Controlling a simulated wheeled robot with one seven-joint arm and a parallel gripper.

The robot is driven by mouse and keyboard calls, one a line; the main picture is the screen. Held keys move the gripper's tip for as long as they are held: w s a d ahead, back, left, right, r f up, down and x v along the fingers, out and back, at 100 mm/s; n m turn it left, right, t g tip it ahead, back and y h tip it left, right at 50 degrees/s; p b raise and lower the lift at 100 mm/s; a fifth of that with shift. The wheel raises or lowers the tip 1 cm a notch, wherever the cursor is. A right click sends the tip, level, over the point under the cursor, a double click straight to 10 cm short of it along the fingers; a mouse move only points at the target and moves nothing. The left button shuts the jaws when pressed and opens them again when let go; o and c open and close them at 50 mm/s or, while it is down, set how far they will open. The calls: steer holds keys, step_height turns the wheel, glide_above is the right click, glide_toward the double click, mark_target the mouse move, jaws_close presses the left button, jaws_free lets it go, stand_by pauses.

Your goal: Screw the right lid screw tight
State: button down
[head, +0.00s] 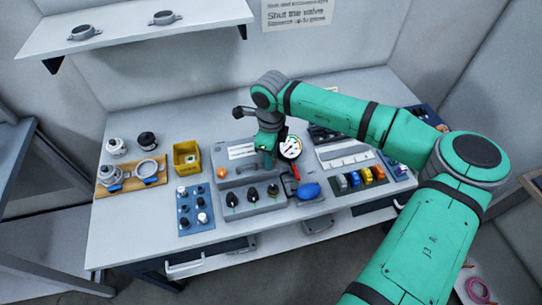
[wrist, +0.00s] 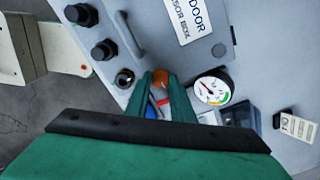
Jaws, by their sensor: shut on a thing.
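The grey sensor box (head: 221,183) stands on the bench with its labelled lid facing up. An orange lid screw (head: 222,172) shows at the box's left end in the head view. My gripper (head: 267,160) points down over the right end of the box, beside the gauge. In the wrist view my gripper (wrist: 160,84) is shut on a round orange head, the right lid screw (wrist: 160,76), with one finger on either side. In the head view my gripper hides this screw. I cannot tell how deep it sits.
A round gauge (head: 290,147) is close to my gripper, with a red lever (head: 296,170) and a blue rounded thing (head: 308,191) nearby. Black knobs (head: 252,194) line the box front. A yellow bin (head: 187,157) and blue tray (head: 184,219) stand left; coloured blocks (head: 366,176) right.

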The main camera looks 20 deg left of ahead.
steer(key=m, duration=0.5)
steer(key=shift+m, duration=0.3)
steer(key=m, duration=0.4)
steer(key=shift+m, duration=0.3)
steer(key=m, duration=0.8)
steer(key=shift+m, duration=0.3)
steer(key=c, duration=1.5)
jaws_free()
steer(key=shift+c, duration=0.2)
step_height(320, 180, up, 11)
